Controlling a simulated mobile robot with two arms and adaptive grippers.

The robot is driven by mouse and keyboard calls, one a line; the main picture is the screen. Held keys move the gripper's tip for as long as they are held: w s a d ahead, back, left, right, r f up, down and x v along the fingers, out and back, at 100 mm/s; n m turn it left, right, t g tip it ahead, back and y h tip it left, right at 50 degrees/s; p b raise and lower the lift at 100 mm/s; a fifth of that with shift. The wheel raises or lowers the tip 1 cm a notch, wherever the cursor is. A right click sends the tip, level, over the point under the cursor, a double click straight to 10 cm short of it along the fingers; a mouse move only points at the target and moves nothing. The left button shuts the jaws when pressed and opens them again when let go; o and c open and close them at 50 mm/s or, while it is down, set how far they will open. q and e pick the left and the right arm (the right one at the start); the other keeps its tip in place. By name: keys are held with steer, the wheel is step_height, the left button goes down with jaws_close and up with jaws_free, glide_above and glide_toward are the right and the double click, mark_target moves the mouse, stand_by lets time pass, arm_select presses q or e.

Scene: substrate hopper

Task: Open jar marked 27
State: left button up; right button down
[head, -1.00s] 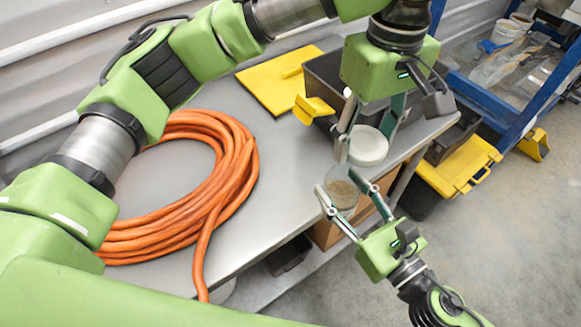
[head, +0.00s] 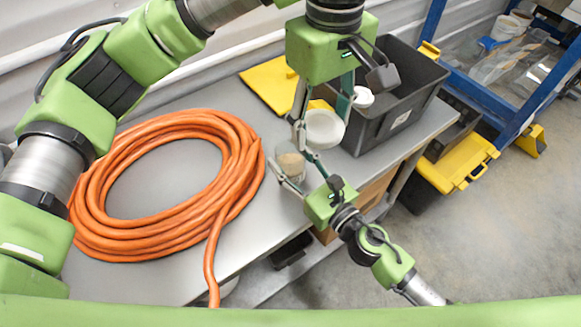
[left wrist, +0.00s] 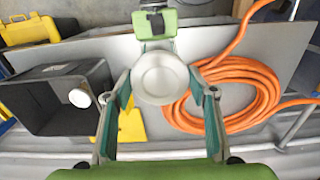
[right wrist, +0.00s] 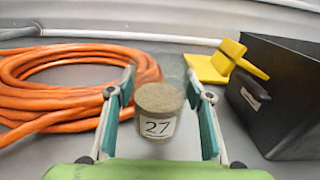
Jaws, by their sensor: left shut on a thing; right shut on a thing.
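The jar marked 27 (right wrist: 158,112) is clear glass with brown substrate inside and a white label. It looks upright in the right wrist view, with no lid seen on it there. In the head view the jar (head: 290,165) is between the fingers of my right gripper (head: 290,159), which is shut on it. My left gripper (head: 322,114) is shut on a round white lid (head: 324,129), just above and right of the jar in the head view. The lid (left wrist: 159,78) also shows between the fingers in the left wrist view. It looks apart from the jar.
A dark crate (head: 402,122) stands right of the grippers, with a white-lidded item (head: 363,97) in it. A coiled orange hose (head: 100,190) covers the table's left part. A yellow piece (head: 268,86) lies behind. Bare grey table (head: 255,235) shows between hose and front edge.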

mark_target(288, 161)
arm_select(q)
steer(key=shift+d+f+b, duration=0.1)
steer(key=shift+f+b, duration=0.2)
steer(key=shift+f, duration=0.25)
arm_select(e)
steer(key=shift+w+d+f, duration=0.1)
steer(key=shift+w+f, duration=0.85)
steer(key=shift+f, duration=0.1)
arm_select(q)
steer(key=shift+f+b, duration=0.55)
arm_select(e)
steer(key=f, duration=0.3)
steer(key=shift+w, duration=0.25)
steer(key=shift+f, duration=0.3)
arm_select(q)
steer(key=shift+s+f, duration=0.1)
arm_select(e)
steer(key=shift+f, duration=0.1)
arm_select(q)
steer(key=shift+f, duration=0.1)
arm_select(e)
steer(key=c, duration=1.5)
jaws_free()
steer(key=shift+f, duration=0.15)
steer(key=o, duration=0.5)
steer(key=shift+c, duration=0.2)
